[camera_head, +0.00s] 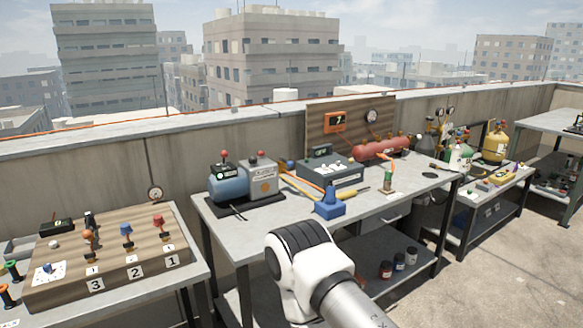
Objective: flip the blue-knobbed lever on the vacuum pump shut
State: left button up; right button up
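A machine with a blue cylinder (228,186) and a grey box (263,183) stands on a black mat at the left of the middle table; it looks like the vacuum pump. Red knobs top it. A small blue knob (288,164) shows just right of the grey box; its lever's position is too small to tell. Neither gripper is in view. A white and black link of my arm reaches up at the bottom centre, apart from the pump.
The wooden board (60,290) also carries orange and red levers. A grey box with a display (330,172), a blue funnel-shaped thing (329,204) and a red tank (381,149) share the middle table (300,225). A concrete wall (110,165) runs behind.

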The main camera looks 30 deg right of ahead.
aim_at(290, 163)
jog(key=i+l, duration=0.15)
jog(key=l, duration=0.25)
jog(key=i+l, duration=0.1)
jog(key=l, duration=0.3)
jog(key=i+l, duration=0.15)
jog(key=l, duration=0.25)
jog(key=i+l, duration=0.1)
jog(key=l, duration=0.35)
jog(key=z, duration=0.05)
